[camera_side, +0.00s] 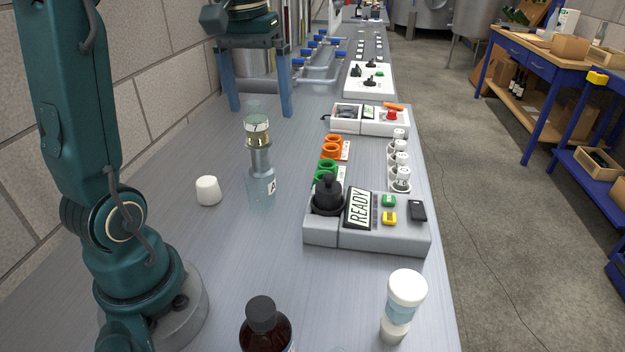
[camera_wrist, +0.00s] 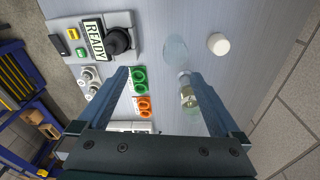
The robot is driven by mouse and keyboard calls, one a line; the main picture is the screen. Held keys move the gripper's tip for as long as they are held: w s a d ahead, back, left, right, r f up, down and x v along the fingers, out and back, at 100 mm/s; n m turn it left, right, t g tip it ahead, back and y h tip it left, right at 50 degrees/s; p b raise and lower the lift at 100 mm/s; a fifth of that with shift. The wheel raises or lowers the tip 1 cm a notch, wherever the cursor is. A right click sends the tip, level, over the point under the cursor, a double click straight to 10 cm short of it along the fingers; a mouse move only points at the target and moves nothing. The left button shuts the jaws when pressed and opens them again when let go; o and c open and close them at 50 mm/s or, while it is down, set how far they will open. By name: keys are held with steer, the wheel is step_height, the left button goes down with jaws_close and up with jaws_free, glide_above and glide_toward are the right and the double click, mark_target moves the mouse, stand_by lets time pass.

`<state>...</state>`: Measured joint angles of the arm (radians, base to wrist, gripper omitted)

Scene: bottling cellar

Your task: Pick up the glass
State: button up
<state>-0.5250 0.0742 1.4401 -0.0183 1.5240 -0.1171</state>
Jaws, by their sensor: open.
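See-through edges overlap, so exact outlines are hard to tell. My gripper (camera_side: 260,112) is open, its two blue fingers pointing down behind the glass. In the wrist view, my gripper (camera_wrist: 156,72) holds nothing.
A white cap-like cylinder (camera_side: 208,190) stands left of the glass. A grey console (camera_side: 385,238) with a READY display and black knob stands right. Green (camera_side: 325,170) and orange rings (camera_side: 331,146) lie nearby.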

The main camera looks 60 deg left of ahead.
mark_target(261, 186)
steer(key=shift+n+g+h, duration=0.3)
steer(key=shift+n+g, duration=0.2)
steer(key=shift+n, duration=0.4)
steer(key=a+f, duration=0.1)
steer(key=f, duration=0.6)
steer(key=a+f, duration=0.2)
steer(key=f, duration=0.4)
steer(key=a+f, duration=0.1)
steer(key=f, duration=0.6)
steer(key=shift+w+a+f, duration=0.25)
steer(key=shift+w+f, duration=0.05)
steer(key=shift+w, duration=0.05)
steer(key=shift+c, duration=0.3)
steer(key=c, duration=1.3)
steer(key=shift+r, duration=0.1)
